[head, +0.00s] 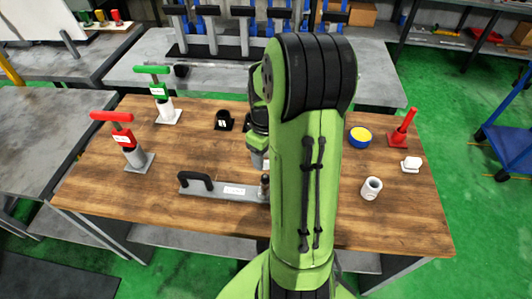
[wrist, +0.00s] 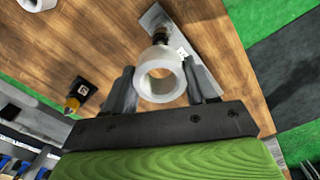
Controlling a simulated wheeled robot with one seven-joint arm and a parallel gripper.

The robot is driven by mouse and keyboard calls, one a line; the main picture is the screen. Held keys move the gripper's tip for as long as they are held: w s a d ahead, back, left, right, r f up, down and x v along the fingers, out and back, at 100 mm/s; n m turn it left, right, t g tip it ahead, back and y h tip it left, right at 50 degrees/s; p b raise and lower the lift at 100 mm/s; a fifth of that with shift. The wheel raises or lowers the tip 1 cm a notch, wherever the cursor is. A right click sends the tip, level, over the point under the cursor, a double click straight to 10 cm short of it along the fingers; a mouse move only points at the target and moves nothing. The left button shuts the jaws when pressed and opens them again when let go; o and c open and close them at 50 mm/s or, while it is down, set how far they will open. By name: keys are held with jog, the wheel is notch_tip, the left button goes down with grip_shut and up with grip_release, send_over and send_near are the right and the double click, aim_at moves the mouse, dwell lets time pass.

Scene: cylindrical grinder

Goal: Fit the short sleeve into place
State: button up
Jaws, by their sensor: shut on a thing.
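The short sleeve, a white ring (wrist: 160,98), sits between the two grey fingers of my gripper (wrist: 160,68) in the wrist view, its bore facing the camera. The gripper is shut on it. Beyond the sleeve, the grey plate (wrist: 190,35) shows with a dark upright post (wrist: 161,36) on it; the sleeve appears close to the post, but whether they touch cannot be told. In the head view the plate (head: 215,190) lies near the table's front with a black handle at left and the post (head: 264,184) at right. My arm hides most of the gripper there.
Red-handled (head: 120,133) and green-handled (head: 160,90) tools stand at left, a black stand (head: 223,121) behind.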

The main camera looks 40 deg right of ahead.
jog(key=shift+w+a+f+b, duration=0.1)
jog(key=shift+w+f+b, duration=0.05)
jog(key=shift+f+b, duration=0.3)
jog(key=b, duration=0.4)
send_over(265, 187)
jog(key=w+d, duration=0.1)
notch_tip(265, 187, down, 5)
jog(key=shift+r, duration=0.1)
jog(key=shift+f+b, duration=4.4)
jog(key=shift+f, duration=0.9)
jog(key=o, duration=1.3)
jog(key=shift+c, duration=0.2)
jog(key=shift+r, duration=0.1)
notch_tip(265, 187, up, 16)
jog(key=p, duration=0.4)
jog(key=shift+f, duration=0.2)
